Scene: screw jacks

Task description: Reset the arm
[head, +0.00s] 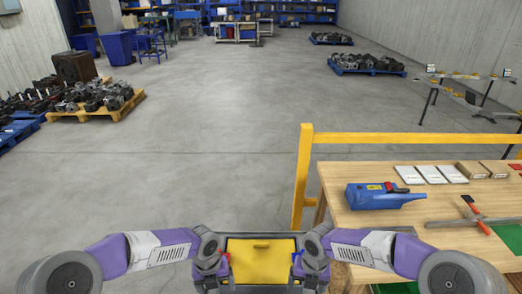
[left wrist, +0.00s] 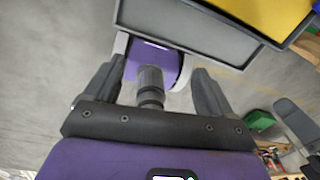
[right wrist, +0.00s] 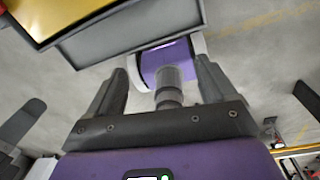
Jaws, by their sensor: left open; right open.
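Both my arms are folded in at the bottom of the head view, with the wrists close together in the middle. My left gripper (head: 211,272) is at the left side of a yellow panel in a grey frame (head: 262,262). In the left wrist view its two fingers (left wrist: 154,88) stand apart with nothing held between them. My right gripper (head: 311,272) is at the right side of the same panel. In the right wrist view its fingers (right wrist: 160,85) are also apart and empty. The fingertips are hard to make out in the head view.
A wooden workbench (head: 440,202) with a yellow rail (head: 400,139) stands close at the right. A pallet of metal parts (head: 100,99) stands at the left. The floor ahead is open.

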